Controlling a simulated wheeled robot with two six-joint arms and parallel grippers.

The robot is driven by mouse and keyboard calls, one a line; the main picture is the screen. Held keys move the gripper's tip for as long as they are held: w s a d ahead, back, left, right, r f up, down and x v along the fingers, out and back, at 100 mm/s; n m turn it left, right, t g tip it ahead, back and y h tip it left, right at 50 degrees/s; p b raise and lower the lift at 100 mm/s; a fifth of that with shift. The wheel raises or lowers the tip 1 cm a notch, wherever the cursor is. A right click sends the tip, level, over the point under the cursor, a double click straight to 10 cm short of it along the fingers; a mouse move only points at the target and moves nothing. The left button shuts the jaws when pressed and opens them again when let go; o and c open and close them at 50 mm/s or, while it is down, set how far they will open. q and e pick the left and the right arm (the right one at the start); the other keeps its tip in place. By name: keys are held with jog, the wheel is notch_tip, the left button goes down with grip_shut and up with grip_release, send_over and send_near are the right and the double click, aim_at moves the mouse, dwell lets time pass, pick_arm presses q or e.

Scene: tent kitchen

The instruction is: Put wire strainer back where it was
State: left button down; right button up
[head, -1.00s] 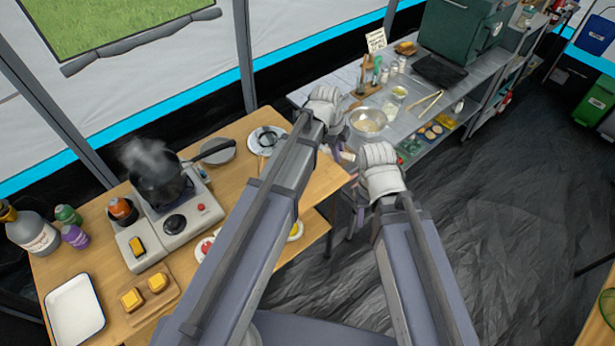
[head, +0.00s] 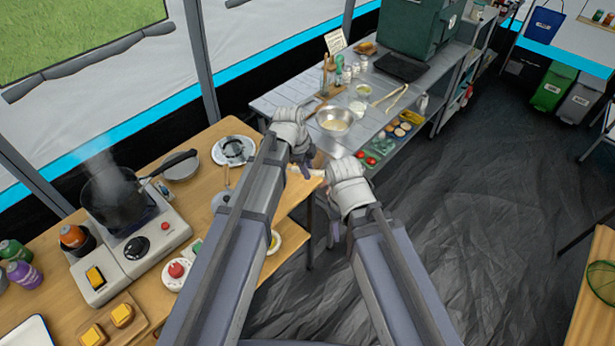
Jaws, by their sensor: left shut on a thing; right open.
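My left gripper (head: 304,168) is at the gap between the wooden table and the grey counter. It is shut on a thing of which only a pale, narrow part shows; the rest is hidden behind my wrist. I cannot tell from this view whether it is the wire strainer. My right gripper (head: 338,212) is lower and to the right, over the floor beside the table. It is open, and its fingers are mostly hidden behind its wrist. A round green mesh thing (head: 601,284) lies on a wooden surface at the right edge, cut off by the frame.
The grey counter (head: 279,98) bears a metal bowl (head: 335,120), jars and tongs (head: 391,99). Dark floor (head: 470,220) on the right is clear.

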pick_arm(q)
jog(key=shift+f+b, duration=0.3)
jog(key=shift+f, duration=0.5)
jog(key=shift+r, duration=0.1)
pick_arm(e)
jog(key=shift+f, duration=0.7)
pick_arm(q)
jog(key=c, duration=0.8)
grip_release()
jog(key=shift+o, duration=0.2)
jog(key=shift+r, duration=0.15)
pick_arm(e)
jog(key=shift+r, duration=0.15)
